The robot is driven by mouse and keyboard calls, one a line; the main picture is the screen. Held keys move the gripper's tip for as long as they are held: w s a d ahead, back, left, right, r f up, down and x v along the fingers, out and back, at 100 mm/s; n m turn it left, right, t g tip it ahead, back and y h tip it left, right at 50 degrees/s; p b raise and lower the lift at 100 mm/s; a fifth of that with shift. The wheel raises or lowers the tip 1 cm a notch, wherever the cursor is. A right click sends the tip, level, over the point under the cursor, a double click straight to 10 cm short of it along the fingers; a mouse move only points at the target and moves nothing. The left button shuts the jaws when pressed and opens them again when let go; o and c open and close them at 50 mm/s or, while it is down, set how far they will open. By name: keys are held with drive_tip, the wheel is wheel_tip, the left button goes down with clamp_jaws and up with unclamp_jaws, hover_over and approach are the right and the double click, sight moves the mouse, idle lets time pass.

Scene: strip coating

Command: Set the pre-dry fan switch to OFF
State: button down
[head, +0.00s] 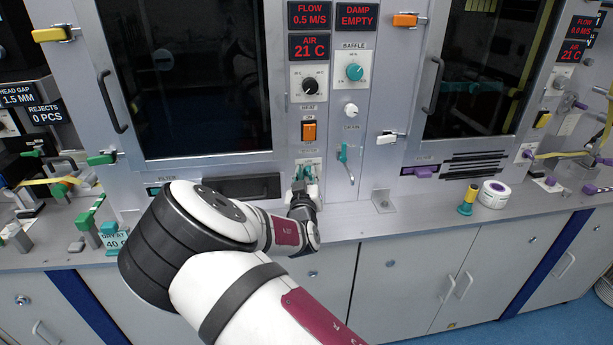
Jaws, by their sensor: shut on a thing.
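A teal switch handle (307,170) sits on a small light plate low on the grey panel, between the two dark windows. Its label is too small to read, and my gripper hides its lower part, so I cannot tell its position. My gripper (303,182) reaches up to the panel from below and is shut on this teal handle.
A black knob (310,86) is higher up. A teal lever (344,155) and a white knob (351,110) are close on the right. A metal bracket (383,201), a yellow-teal piece (468,201) and a white roll (494,194) stand on the ledge to the right.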

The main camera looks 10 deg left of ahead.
drive_tip(key=shift+d+f+n, duration=0.1)
drive_tip(key=shift+n, duration=0.5)
drive_tip(key=shift+n+t+b, duration=0.3)
drive_tip(key=shift+n+b, duration=0.1)
drive_tip(key=shift+n, duration=0.7)
drive_tip(key=n, duration=0.1)
drive_tip(key=n+b, duration=0.1)
drive_tip(key=n, duration=0.1)
drive_tip(key=shift+f+n, duration=0.2)
drive_tip(key=shift+n, duration=0.1)
drive_tip(key=c, duration=1.3)
unclamp_jaws()
drive_tip(key=shift+y, duration=0.4)
